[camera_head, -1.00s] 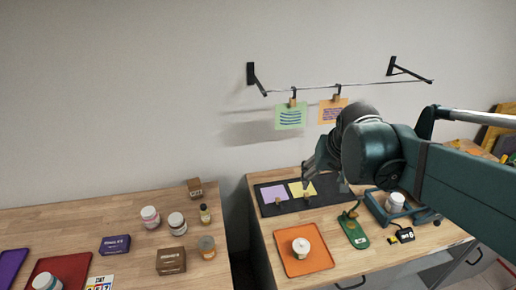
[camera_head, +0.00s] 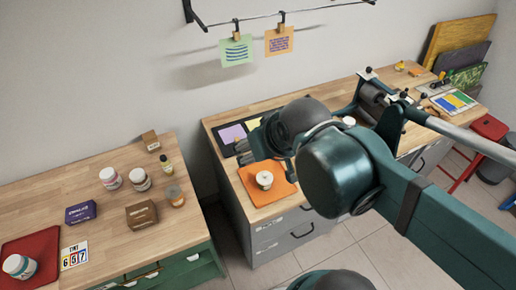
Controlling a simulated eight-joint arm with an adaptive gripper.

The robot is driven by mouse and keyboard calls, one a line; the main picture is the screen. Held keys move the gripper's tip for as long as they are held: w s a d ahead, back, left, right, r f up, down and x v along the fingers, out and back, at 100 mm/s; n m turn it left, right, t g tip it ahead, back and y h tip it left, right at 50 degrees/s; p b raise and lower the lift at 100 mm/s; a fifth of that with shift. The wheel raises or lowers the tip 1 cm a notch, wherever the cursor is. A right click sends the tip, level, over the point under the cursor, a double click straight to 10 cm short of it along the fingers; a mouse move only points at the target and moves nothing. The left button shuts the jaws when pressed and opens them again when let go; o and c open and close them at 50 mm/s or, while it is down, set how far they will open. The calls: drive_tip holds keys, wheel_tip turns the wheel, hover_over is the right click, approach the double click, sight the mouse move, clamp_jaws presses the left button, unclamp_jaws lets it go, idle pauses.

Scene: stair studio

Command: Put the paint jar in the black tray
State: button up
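Several jars are in view, and I cannot tell which one is the paint jar. A white jar (camera_head: 264,179) stands upright on the orange tray (camera_head: 251,196). Another white jar (camera_head: 19,266) stands on the red tray (camera_head: 42,248) at lower left. Two more, a pinkish-lidded jar (camera_head: 111,179) and a white jar (camera_head: 139,179), stand on the left table. The black tray (camera_head: 216,136) lies at the back of the right table, holding purple and yellow sheets, partly hidden by my arm. My gripper (camera_head: 243,157) appears in front of it, near the orange tray; its fingers are too small to read.
Brown boxes (camera_head: 141,215), a purple box (camera_head: 80,213), a small bottle (camera_head: 166,164) and a tan jar (camera_head: 176,196) stand on the left table. A gap separates the two tables. A press (camera_head: 374,98) stands behind my arm.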

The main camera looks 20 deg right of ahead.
drive_tip(key=shift+o, duration=0.2)
idle(0.4)
drive_tip(key=w+d+f+m+g+h+p, duration=0.1)
drive_tip(key=w+d+f, duration=0.1)
drive_tip(key=w+d, duration=0.9)
drive_tip(key=w+d+f+g+p, duration=0.1)
drive_tip(key=w+d, duration=0.6)
drive_tip(key=d, duration=0.8)
drive_tip(key=shift+m, duration=0.4)
drive_tip(key=d+f, duration=0.6)
drive_tip(key=d, duration=0.4)
drive_tip(key=s+d+f, duration=0.1)
drive_tip(key=d+f, duration=0.4)
drive_tip(key=d, duration=0.5)
drive_tip(key=d+f+p, duration=0.1)
drive_tip(key=d+f, duration=0.5)
drive_tip(key=d, duration=0.3)
drive_tip(key=shift+s+d+f, duration=0.25)
drive_tip(key=shift+d+f, duration=0.05)
drive_tip(key=shift+d, duration=0.1)
drive_tip(key=shift+s+d+f+g, duration=0.15)
drive_tip(key=shift+d+f+g, duration=0.1)
drive_tip(key=shift+d+g, duration=0.05)
drive_tip(key=shift+f, duration=0.1)
